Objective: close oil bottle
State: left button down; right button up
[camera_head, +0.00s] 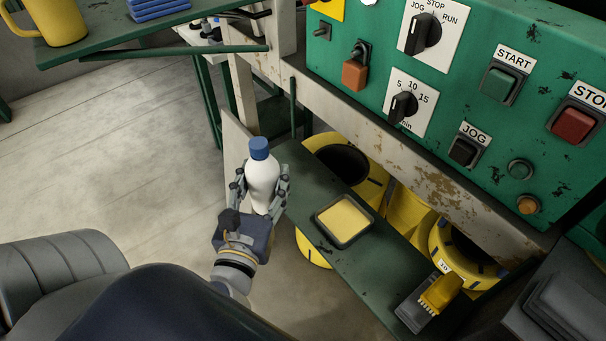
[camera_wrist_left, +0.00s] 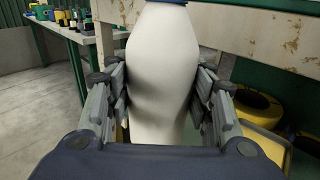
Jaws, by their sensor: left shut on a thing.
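The oil bottle (camera_head: 262,184) is white with a blue cap (camera_head: 258,148) on its top. It stands nearly upright in my left gripper (camera_head: 261,191), which is shut around its body. In the left wrist view the white bottle body (camera_wrist_left: 160,75) fills the middle, between the two fingers of my left gripper (camera_wrist_left: 161,95). Only the lower edge of the blue part shows at the top there. The cap appears to sit on the neck, but I cannot tell how tightly. My right gripper is not in view.
A green shelf (camera_head: 310,199) holds a tray (camera_head: 345,219) with a yellow inside and a yellow brush (camera_head: 440,292). A green control panel (camera_head: 480,60) rises behind. Yellow hose coils (camera_head: 372,181) lie below it. A yellow mug (camera_head: 57,20) stands on a green table at upper left.

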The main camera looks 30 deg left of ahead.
pick_arm(q)
jog(key=shift+s+a+f+y, duration=0.25)
jog(key=shift+s+a+y, duration=0.15)
jog(key=shift+a, duration=0.1)
jog(key=shift+n, duration=0.3)
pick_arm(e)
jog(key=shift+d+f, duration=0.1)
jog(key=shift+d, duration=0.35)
pick_arm(q)
jog(key=shift+w, duration=0.15)
jog(key=shift+w+a, duration=0.1)
jog(key=shift+w, duration=0.25)
jog(key=d+f+p+x, duration=0.1)
jog(key=x, duration=0.6)
jog(key=w+d+f+p+x, duration=0.1)
jog(key=p+x, duration=0.1)
jog(key=x, duration=0.6)
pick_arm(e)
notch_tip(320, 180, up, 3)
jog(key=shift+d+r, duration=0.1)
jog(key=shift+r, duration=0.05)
pick_arm(q)
jog(key=shift+s, duration=0.15)
jog(key=shift+f+b, duration=0.55)
jog(key=shift+f, duration=1.2)
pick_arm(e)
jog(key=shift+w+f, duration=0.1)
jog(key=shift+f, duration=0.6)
pick_arm(q)
jog(key=shift+f, duration=0.1)
